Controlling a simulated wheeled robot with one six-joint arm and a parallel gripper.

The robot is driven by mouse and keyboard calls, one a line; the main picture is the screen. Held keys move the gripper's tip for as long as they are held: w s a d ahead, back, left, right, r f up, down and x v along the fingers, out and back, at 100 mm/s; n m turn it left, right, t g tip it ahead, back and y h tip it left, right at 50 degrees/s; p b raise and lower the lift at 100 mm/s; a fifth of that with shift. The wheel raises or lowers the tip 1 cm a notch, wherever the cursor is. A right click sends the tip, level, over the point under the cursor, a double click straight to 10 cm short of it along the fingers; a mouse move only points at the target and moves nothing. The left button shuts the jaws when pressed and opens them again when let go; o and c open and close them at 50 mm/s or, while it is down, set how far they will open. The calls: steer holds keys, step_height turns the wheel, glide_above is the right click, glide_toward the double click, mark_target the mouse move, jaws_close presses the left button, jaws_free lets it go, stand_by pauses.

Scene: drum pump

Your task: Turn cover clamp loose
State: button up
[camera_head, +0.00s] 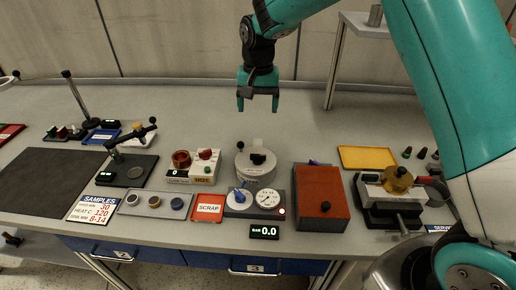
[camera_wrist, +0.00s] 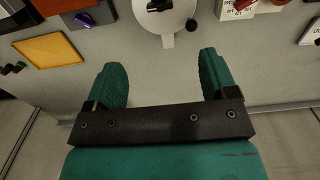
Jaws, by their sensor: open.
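A round light-grey housing (camera_head: 254,172) stands in the middle of the bench, with a dark clamp-like block (camera_head: 258,158) on its top. I take this block for the cover clamp, but no label confirms it. In the wrist view the housing (camera_wrist: 153,22) is at the top edge, partly cut off. A pale tab (camera_wrist: 168,40) sticks out from it towards my gripper, and a small dark knob (camera_wrist: 191,26) sits at its side. My gripper (camera_head: 258,106) is open and empty, pointing down above and behind the housing, apart from it. Its two fingers (camera_wrist: 161,62) show with bare bench between them.
A gauge unit with a blue knob (camera_head: 240,194) sits in front of the housing. A red-brown box (camera_head: 320,192) and a yellow tray (camera_head: 367,158) are to the right, with a brass-topped fixture (camera_head: 397,178) beyond. A red-knobbed unit (camera_head: 205,168) is left. The back bench is clear.

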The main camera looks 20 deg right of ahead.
steer(key=p, duration=0.5)
glide_toward(258, 155)
steer(key=shift+m, duration=0.3)
step_height(258, 155, down, 9)
steer(key=shift+a+f, duration=0.1)
steer(key=shift+f, duration=0.15)
steer(key=c, duration=0.9)
